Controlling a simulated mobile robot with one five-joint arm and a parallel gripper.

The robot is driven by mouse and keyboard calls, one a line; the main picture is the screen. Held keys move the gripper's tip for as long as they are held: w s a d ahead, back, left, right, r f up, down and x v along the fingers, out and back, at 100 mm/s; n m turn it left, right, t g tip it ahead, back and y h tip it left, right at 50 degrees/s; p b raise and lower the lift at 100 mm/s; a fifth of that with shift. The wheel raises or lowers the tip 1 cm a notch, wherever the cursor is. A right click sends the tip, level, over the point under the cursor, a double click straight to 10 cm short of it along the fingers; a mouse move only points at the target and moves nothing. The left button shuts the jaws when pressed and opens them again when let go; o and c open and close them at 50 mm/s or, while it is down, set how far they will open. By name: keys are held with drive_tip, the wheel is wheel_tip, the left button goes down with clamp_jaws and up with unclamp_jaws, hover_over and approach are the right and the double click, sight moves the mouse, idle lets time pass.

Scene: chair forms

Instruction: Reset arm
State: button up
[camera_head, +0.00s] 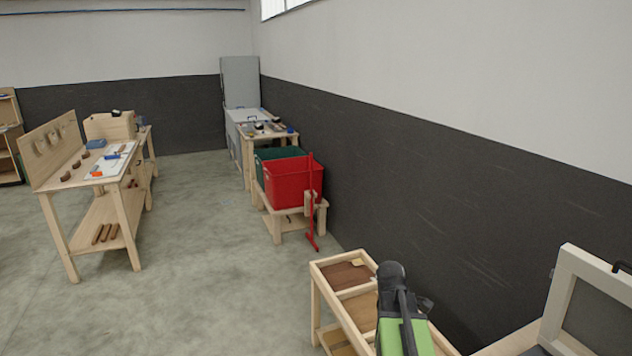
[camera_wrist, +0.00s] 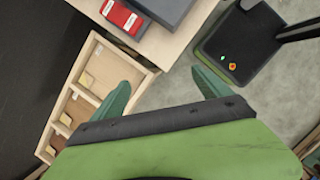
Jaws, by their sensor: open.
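My gripper (camera_wrist: 162,88) shows in the wrist view with its two teal fingers spread wide apart. Nothing is between them, and they touch nothing that I can make out. My green and black arm (camera_head: 400,325) reaches up from the bottom of the head view, over or in front of a wooden rack (camera_head: 318,285). The gripper's fingers cannot be made out in the head view.
In the wrist view, a red object (camera_wrist: 122,17) lies on a wooden surface beside a grey case (camera_wrist: 165,8). A dark, green-edged object (camera_wrist: 240,45) stands right. In the head view, a workbench (camera_head: 105,200) stands left, a red crate (camera_head: 290,185) by the wall. Floor between is clear.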

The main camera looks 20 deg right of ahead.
drive_tip(key=w+a+f+m+t+y+b, duration=0.1)
drive_tip(key=a+m, duration=0.4)
drive_tip(key=a, duration=0.9)
drive_tip(key=w+a+f+m+t+y+b, duration=0.1)
drive_tip(key=w+a+f+m+y, duration=0.1)
drive_tip(key=a, duration=1.3)
drive_tip(key=shift+w+a+f+m, duration=0.3)
drive_tip(key=shift+w+f+m, duration=0.55)
drive_tip(key=shift+m, duration=0.75)
drive_tip(key=shift+w+r, duration=0.1)
